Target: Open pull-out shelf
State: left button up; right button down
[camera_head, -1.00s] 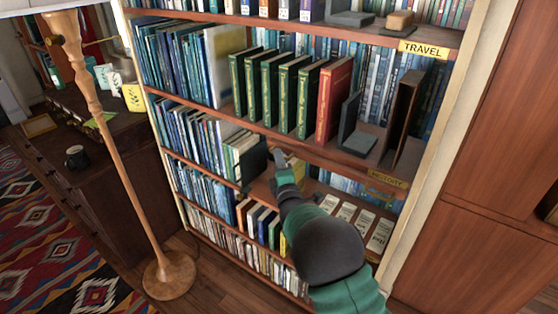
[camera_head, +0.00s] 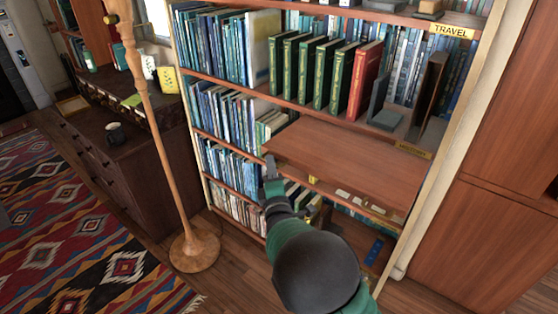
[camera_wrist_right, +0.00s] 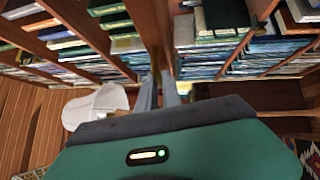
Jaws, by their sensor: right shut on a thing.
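The pull-out shelf (camera_head: 345,158) is a flat brown wooden board that sticks out from the bookcase below the row of green books. My right gripper (camera_head: 269,165) is at the board's front left corner and is shut on its edge. In the right wrist view, the two grey fingers (camera_wrist_right: 161,92) close around the thin wooden edge of the shelf (camera_wrist_right: 150,35). My left gripper is not in view.
Several green books and a red book (camera_head: 365,78) stand on the shelf above. A floor lamp (camera_head: 194,248) stands left of the bookcase. A dark dresser (camera_head: 150,185) with a mug (camera_head: 116,133) is further left. Wooden floor is clear in front.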

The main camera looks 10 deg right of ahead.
jog(key=shift+s+a+f, duration=0.2)
jog(key=shift+s+a, duration=0.35)
jog(key=shift+a, duration=0.05)
jog(key=c, duration=1.5)
grip_release()
jog(key=shift+w+d, duration=0.2)
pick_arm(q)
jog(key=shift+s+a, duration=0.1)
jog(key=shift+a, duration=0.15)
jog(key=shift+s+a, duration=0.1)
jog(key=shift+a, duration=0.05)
pick_arm(e)
jog(key=shift+s+a, duration=0.1)
jog(key=shift+a, duration=0.05)
